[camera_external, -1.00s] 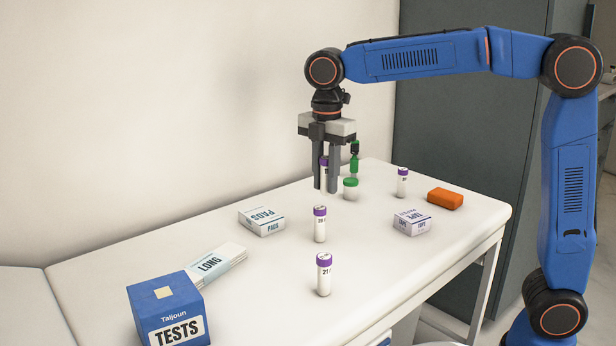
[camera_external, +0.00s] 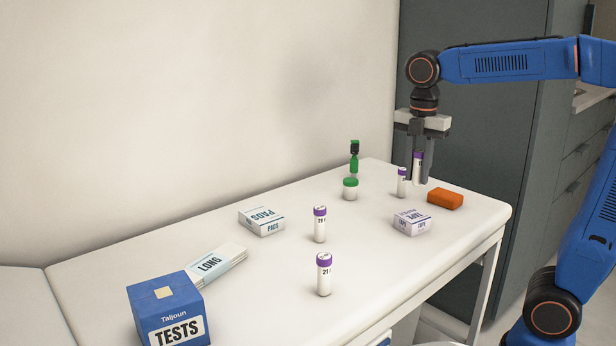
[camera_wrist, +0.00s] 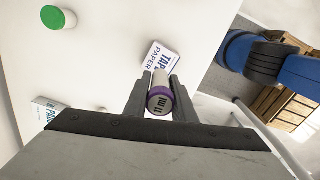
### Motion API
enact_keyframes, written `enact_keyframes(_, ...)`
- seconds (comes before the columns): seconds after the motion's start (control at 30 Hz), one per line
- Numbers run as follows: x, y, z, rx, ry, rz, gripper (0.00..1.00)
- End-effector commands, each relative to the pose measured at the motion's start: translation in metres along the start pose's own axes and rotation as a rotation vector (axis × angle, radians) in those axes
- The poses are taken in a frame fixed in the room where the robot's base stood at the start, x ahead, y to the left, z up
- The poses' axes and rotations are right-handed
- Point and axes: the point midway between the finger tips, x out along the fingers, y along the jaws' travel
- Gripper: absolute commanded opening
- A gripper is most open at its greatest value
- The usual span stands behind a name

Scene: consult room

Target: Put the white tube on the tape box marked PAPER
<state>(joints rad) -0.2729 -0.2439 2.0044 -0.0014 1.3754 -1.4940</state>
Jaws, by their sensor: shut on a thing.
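My gripper (camera_external: 420,178) is shut on a white tube with a purple cap (camera_external: 418,166), held upright above the table. In the wrist view the held tube (camera_wrist: 161,98) shows its purple cap marked "11 ml" between the fingers (camera_wrist: 160,95). The tape box (camera_external: 411,223) is a small white box with purple print, lying on the table below and a little in front of the held tube. In the wrist view the tape box (camera_wrist: 163,57) reads TAPE and PAPER, just beyond the tube. The tube appears above and apart from the box.
Other purple-capped tubes stand at the back (camera_external: 402,182), middle (camera_external: 320,224) and front (camera_external: 324,274). An orange block (camera_external: 445,198) lies right of the tape box. A green-lidded jar (camera_external: 350,189), a green bottle (camera_external: 354,160), a PADS box (camera_external: 261,220) and a TESTS box (camera_external: 168,311) also stand there.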

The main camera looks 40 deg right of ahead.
Motion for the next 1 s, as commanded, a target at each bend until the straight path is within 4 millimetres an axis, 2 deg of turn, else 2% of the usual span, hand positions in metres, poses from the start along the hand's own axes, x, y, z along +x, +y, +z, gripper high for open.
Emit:
enact_keyframes(0.1, 0.022, -0.001, 0.000, 0.000, 0.000, -0.003, 0.02)
enact_keyframes(0.2, 0.035, -0.001, 0.000, 0.000, 0.000, -0.002, 0.02)
enact_keyframes(0.47, 0.053, 0.000, 0.000, 0.000, 0.000, -0.002, 0.02)
enact_keyframes(0.7, 0.081, 0.000, -0.001, 0.000, 0.000, -0.002, 0.02)
enact_keyframes(1.0, 0.083, 0.000, -0.001, 0.000, 0.000, 0.000, 0.02)
